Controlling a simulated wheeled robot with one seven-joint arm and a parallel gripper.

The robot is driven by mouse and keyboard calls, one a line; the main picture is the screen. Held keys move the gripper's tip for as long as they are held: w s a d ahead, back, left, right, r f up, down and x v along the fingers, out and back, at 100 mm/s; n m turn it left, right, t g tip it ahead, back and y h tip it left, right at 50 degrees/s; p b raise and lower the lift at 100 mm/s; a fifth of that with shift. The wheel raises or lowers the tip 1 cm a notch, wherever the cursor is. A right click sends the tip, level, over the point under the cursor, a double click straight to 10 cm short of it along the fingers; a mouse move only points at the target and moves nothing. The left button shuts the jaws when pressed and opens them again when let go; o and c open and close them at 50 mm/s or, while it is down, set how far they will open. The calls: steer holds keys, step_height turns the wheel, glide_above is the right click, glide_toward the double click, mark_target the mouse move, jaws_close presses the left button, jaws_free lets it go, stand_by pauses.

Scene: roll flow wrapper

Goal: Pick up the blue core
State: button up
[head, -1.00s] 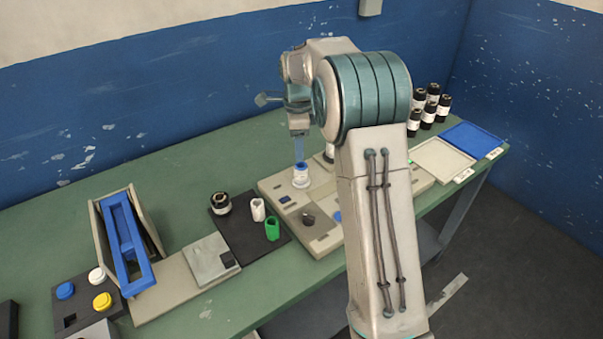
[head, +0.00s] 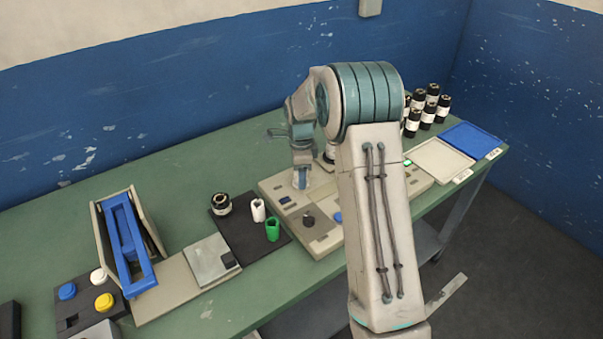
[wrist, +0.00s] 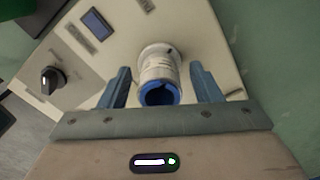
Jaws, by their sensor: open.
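The blue core (wrist: 160,92) shows in the wrist view as a blue ring with an open centre, inside a white wrapped roll (wrist: 158,66) that stands on a white round base on the beige machine. My gripper (wrist: 162,88) is open, with one blue finger on each side of the roll and a gap to each. In the head view my gripper (head: 300,180) is low over the machine (head: 318,238), and its fingers and wrist hide most of the roll.
A black knob (wrist: 50,80) and a small screen (wrist: 97,24) are on the machine. A black mat holds a dark roll (head: 221,204), a white core (head: 258,210) and a green core (head: 272,228). Several dark rolls stand at the back right beside a beige tray (head: 440,160) and a blue tray (head: 472,140).

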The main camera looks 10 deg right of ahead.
steer(key=c, duration=1.1)
steer(key=shift+o, duration=0.2)
